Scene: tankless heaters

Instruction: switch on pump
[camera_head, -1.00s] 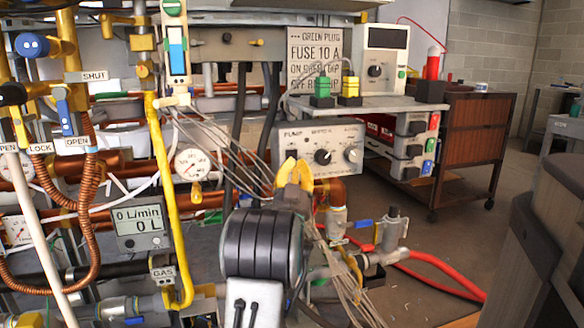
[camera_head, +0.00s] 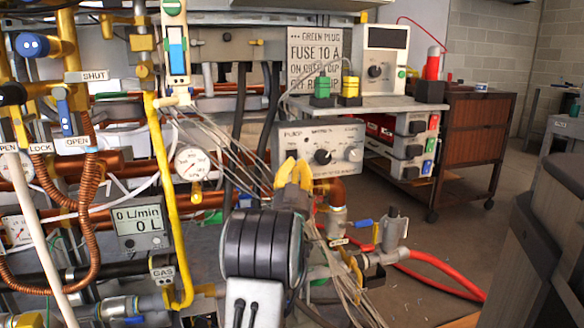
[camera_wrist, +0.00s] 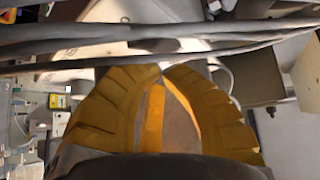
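The pump control box (camera_head: 338,165) is a grey panel labelled PUMP, under a shelf in the middle of the head view. It has a black knob (camera_head: 323,157), a lighter knob at its right, and a dark switch-like part at its left, partly behind my fingers. My gripper (camera_head: 291,160) has yellow fingers and stands in front of the box's lower left. In the wrist view my gripper (camera_wrist: 161,69) has its fingertips together, with nothing seen held. Whether the tips touch the box cannot be told.
Grey cables (camera_wrist: 150,45) cross just beyond my fingertips in the wrist view. A yellow pipe (camera_head: 162,190) and a flow meter (camera_head: 139,228) stand at the left. A red hose (camera_head: 430,281) lies at the lower right. A brown cabinet (camera_head: 468,145) stands behind.

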